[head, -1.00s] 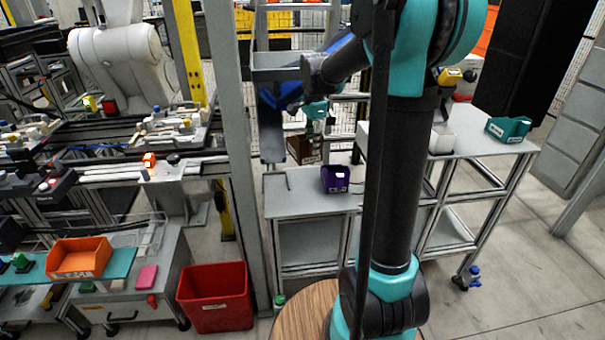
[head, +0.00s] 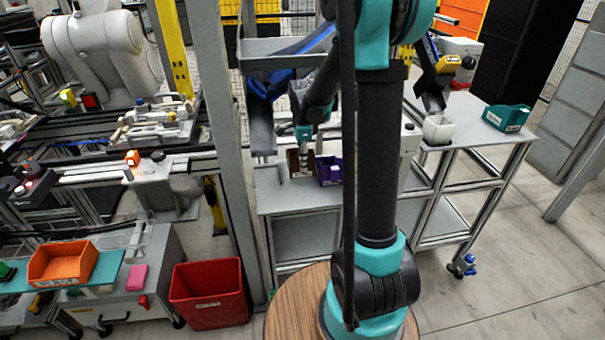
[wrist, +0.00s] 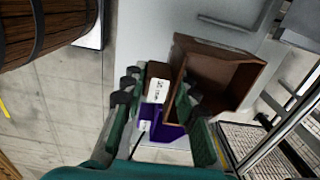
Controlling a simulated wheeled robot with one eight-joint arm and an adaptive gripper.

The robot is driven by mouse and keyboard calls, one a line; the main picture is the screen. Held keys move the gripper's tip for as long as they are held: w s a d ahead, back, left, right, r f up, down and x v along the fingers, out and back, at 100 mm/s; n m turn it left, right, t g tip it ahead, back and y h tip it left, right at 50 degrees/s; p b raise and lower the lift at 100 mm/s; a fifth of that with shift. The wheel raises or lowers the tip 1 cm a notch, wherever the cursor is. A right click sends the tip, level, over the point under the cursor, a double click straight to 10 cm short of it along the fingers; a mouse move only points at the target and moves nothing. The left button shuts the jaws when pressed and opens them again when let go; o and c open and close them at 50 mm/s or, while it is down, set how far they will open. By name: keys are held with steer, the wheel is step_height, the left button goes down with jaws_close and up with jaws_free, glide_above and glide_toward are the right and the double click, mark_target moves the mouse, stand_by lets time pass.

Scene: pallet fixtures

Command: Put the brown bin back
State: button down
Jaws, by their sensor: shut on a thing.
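The brown bin (head: 293,163) is held under my gripper (head: 303,140) above the left part of the grey table, beside the purple bin. In the wrist view, the brown bin (wrist: 222,76) shows its open inside and a white label, and its near wall is between the green fingers of my gripper (wrist: 158,112). My gripper is shut on it. The purple bin (head: 329,171) stands on the table just right of the brown bin; it also shows in the wrist view (wrist: 158,126). I cannot tell whether the brown bin's base touches the table.
The grey table (head: 290,198) has a teal bin (head: 507,117) at its right end and a white container (head: 438,130) nearer. A grey post (head: 222,140) stands left of the table. A red bin (head: 208,293) is on the floor, and an orange bin (head: 62,263) is at left.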

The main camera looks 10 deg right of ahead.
steer(key=shift+f, duration=2.7)
steer(key=c, duration=1.2)
jaws_free()
steer(key=shift+f, duration=0.15)
